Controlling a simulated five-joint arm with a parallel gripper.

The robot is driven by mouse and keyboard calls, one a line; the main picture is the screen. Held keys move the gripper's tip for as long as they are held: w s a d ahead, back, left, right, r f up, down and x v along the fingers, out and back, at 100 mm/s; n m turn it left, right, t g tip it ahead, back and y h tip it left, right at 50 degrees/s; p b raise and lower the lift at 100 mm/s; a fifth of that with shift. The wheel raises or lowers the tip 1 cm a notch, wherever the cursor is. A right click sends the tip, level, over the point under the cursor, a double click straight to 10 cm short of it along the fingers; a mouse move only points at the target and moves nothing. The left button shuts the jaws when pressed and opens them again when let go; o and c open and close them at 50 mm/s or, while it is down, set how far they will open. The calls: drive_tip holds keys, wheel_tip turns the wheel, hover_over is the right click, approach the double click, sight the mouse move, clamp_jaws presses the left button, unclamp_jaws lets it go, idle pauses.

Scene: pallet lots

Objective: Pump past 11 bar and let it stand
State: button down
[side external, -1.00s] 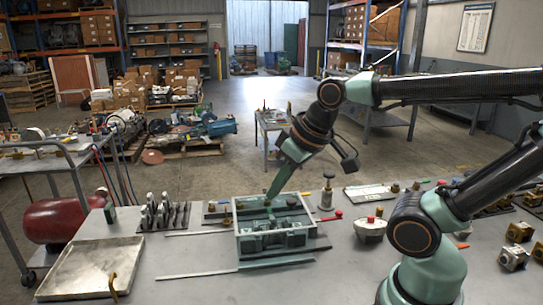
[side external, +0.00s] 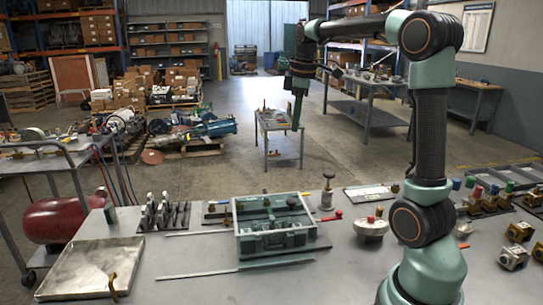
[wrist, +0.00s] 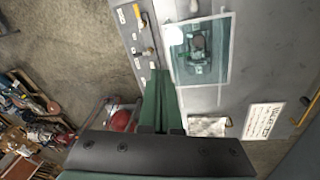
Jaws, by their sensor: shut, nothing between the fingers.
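My gripper (side external: 296,112) hangs fingers down, high above the far side of the bench and well clear of everything on it. Its green fingers (wrist: 160,95) are together and empty in the wrist view. A pale-rimmed box (side external: 237,243) holding green machinery (side external: 285,232) stands on the bench; the wrist view shows the box from above (wrist: 177,71). A metal cylinder with a dark knob on top (side external: 326,199) stands upright behind it on the right. A red lever (side external: 332,215) lies beside the box. I can read no pressure value.
Several brass fittings (side external: 513,257) stand at right. Front middle bench is mostly clear.

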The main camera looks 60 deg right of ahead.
drive_tip(key=d+f+n+g, duration=0.1)
drive_tip(key=d+f+n, duration=0.1)
drive_tip(key=d, duration=0.7)
drive_tip(key=n+g+y, duration=0.1)
drive_tip(key=n, duration=0.1)
hover_over(330, 173)
wheel_tip(330, 173, down, 2)
drive_tip(key=shift+d, duration=0.15)
wheel_tip(330, 173, down, 14)
drive_tip(key=shift+f, duration=1.9)
